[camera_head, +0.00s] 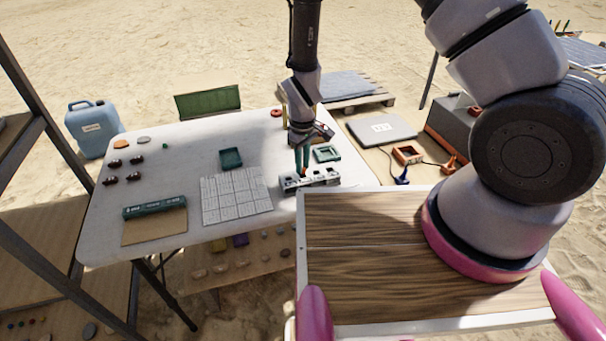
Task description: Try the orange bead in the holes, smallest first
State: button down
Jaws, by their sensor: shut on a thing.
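My gripper (303,170) points down over the right part of the white table. I cannot tell whether the bead touches a hole.
A gridded sheet (236,196) lies left of the block. A green open tray (231,158) and a pale green square frame (327,153) are nearby. A green case (154,208) and several dark pieces (136,160) sit left. A wooden-topped surface (370,260) is in front.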

jog(key=shift+r, duration=2.25)
jog(key=shift+d, duration=0.1)
